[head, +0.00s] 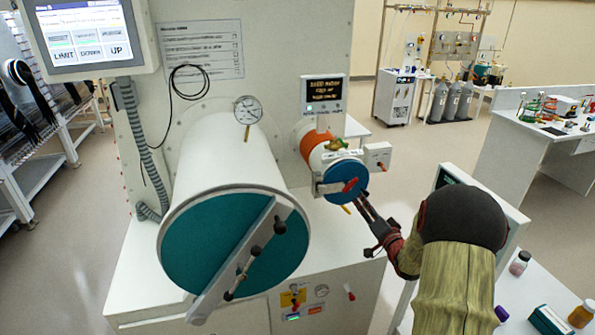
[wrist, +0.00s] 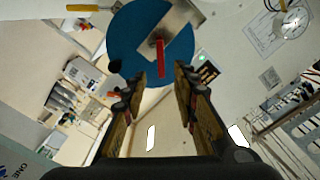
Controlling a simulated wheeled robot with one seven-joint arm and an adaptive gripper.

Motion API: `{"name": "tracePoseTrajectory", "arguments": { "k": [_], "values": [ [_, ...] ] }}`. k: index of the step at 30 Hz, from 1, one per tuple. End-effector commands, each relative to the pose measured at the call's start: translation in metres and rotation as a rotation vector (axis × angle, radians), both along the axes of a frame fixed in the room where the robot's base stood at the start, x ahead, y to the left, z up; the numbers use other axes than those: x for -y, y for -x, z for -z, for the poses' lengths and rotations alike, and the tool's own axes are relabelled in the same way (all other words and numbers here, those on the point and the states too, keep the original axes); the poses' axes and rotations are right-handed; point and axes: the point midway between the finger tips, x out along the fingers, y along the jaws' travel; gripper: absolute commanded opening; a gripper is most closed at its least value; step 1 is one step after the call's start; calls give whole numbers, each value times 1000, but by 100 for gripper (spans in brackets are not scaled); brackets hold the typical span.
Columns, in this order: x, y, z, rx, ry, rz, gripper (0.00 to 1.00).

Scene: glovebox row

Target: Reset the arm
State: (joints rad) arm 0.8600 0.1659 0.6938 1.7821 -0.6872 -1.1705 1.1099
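My gripper (head: 375,228) is in front of the small antechamber on the glovebox, just below and right of its round blue door (head: 345,180). In the wrist view my gripper (wrist: 160,80) has its two fingers apart with nothing between them. The blue door (wrist: 150,40) lies ahead of the fingertips, with a red handle (wrist: 160,55) on a metal bar. The handle shows between and beyond the fingers; I cannot tell how far off it is. The door looks shut in the head view. My arm reaches in from the lower right.
A large white cylinder with a teal door (head: 225,250) and clamp bar stands left of my gripper. A gauge (head: 248,110) and a small display (head: 324,93) sit above. A side table with bottles (head: 520,262) is at the lower right. Open floor lies behind.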

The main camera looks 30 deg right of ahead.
Motion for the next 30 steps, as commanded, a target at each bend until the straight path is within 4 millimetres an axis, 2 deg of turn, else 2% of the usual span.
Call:
{"name": "tracePoseTrajectory", "arguments": {
  "k": [6,8,11,13,15,18,19,23,25,29,30],
  "values": [
    [0,0,0,-5,19,0,29],
    [3,1,8,-44,50,9,29],
    [14,7,38,-171,101,50,29],
    [22,22,73,-308,124,88,29],
    [29,43,108,-466,140,124,29],
    [33,80,135,-677,162,159,29],
    [31,90,139,-735,170,162,29],
    [5,130,144,-972,191,138,29],
    [-18,149,139,-1086,202,102,29],
    [-78,181,116,-1259,220,-1,29],
    [-100,192,107,-1304,225,-42,29]
  ]
}}
